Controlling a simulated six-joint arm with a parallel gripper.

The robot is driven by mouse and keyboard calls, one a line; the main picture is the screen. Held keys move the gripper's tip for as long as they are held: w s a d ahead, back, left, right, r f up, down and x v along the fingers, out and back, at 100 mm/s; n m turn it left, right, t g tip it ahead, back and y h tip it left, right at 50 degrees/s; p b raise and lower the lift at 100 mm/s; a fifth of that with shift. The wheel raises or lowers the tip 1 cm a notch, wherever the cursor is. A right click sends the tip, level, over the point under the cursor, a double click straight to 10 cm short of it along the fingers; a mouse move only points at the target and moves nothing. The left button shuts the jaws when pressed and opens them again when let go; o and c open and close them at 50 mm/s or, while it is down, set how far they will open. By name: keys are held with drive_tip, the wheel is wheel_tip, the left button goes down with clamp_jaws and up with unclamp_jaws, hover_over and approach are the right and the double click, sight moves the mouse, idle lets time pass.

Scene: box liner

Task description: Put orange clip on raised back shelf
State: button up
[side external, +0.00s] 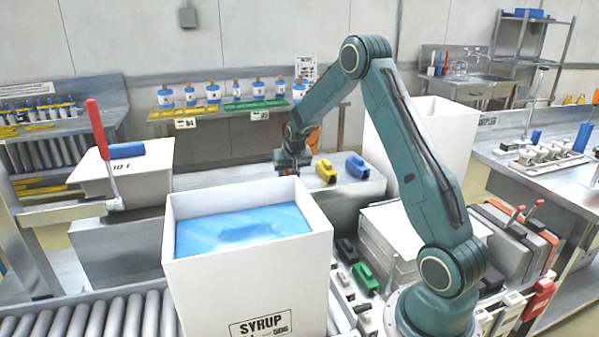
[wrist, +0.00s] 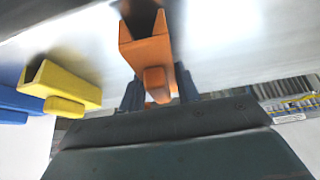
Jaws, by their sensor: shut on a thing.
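In the wrist view, the orange clip (wrist: 148,52) sits between the two dark fingers of my gripper (wrist: 158,92), which is shut on it. In the side view, my gripper (side external: 291,168) is low over the left part of the raised back shelf (side external: 374,184), and the orange clip cannot be made out clearly there. The shelf's pale surface (wrist: 225,40) is close to the clip in the wrist view; I cannot tell whether they touch. A yellow clip (side external: 326,171) and a blue clip (side external: 357,167) stand on the shelf to the right of my gripper.
A white box (side external: 248,290) lined with blue film (side external: 240,228) stands in front of the shelf. Another white box (side external: 445,130) is behind my arm. Black and green clips (side external: 365,277) lie right of the lined box. A roller conveyor (side external: 95,318) is at front left.

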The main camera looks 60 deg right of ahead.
drive_tip(key=shift+f, duration=0.1)
drive_tip(key=o, duration=0.9)
drive_tip(key=shift+o, duration=0.2)
drive_tip(key=shift+v, duration=0.9)
drive_tip(key=v, duration=1)
drive_tip(key=shift+r, duration=0.2)
drive_tip(key=shift+a, duration=0.1)
